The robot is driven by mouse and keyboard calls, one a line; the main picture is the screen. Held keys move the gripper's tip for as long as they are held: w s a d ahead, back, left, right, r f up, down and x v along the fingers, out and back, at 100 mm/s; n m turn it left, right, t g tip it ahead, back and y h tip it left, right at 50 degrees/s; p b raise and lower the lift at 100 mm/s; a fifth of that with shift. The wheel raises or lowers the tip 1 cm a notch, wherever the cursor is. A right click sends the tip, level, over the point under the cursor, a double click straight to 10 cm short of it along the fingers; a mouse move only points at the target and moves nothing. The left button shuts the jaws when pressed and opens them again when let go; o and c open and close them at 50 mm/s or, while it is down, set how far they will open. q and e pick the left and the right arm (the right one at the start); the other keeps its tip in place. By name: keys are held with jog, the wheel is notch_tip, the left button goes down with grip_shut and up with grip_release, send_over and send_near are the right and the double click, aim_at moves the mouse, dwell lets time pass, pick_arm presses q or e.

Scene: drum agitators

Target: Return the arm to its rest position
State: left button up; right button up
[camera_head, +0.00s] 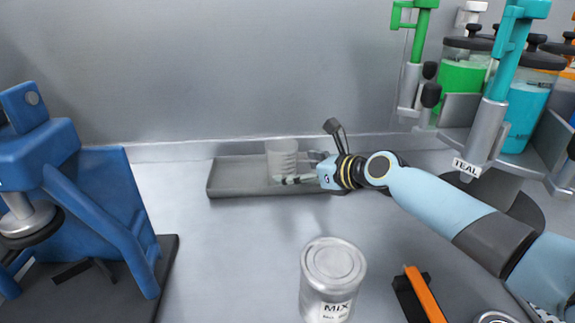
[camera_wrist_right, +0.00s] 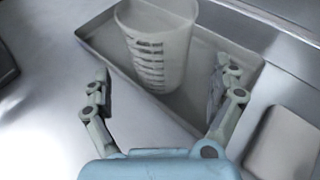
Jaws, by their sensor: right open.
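My right arm reaches in from the right in the head view. Its gripper (camera_head: 300,171) is at the tray, just in front of and beside the cup. The right wrist view shows the gripper (camera_wrist_right: 162,72) open, with its two fingers spread wide and nothing held. A grey translucent measuring cup (camera_head: 282,150) with dark graduation marks stands upright on a shallow grey tray (camera_head: 228,181) near the back wall. In the right wrist view the cup (camera_wrist_right: 160,38) stands beyond and between the fingers, with gaps on both sides. My left gripper is not in view.
A can labelled MIX (camera_head: 333,279) stands at the front. A blue machine (camera_head: 85,195) fills the left. Dispensers, one labelled TEAL (camera_head: 491,125), and jars of green (camera_head: 463,76) and teal liquid stand at right. An orange-and-black tool (camera_head: 424,294) lies beneath the arm. The middle-left table is clear.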

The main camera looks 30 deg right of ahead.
jog(key=shift+v, duration=1.2)
